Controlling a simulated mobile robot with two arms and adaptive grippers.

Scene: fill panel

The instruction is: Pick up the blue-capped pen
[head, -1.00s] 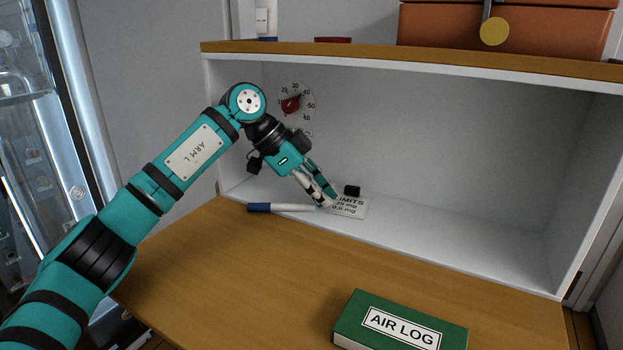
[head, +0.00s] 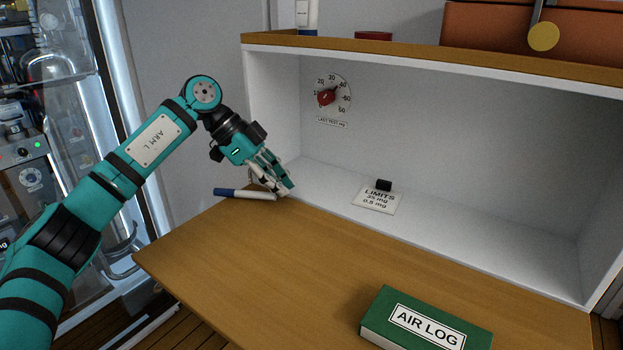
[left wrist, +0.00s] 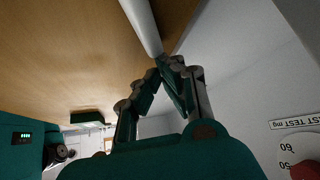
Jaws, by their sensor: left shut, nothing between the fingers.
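The blue-capped pen (head: 253,195) lies at the back left of the wooden desk, in front of the cabinet's left wall. Its blue cap points left and appears to reach past the desk's left edge. My left gripper (head: 283,190) is at the pen's white right end, fingers pointing down and right. The fingers are shut and hold nothing. In the left wrist view, the pen's white barrel (left wrist: 142,25) comes down from the top to the fingertips (left wrist: 165,62); I cannot tell whether they touch. My right gripper is not in view.
A limits card (head: 377,200) with a black block (head: 384,185) lies on the white shelf floor. A red-pointer dial (head: 327,97) is on the back wall. The green AIR LOG book (head: 425,325) lies at the front right. The desk's middle is clear.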

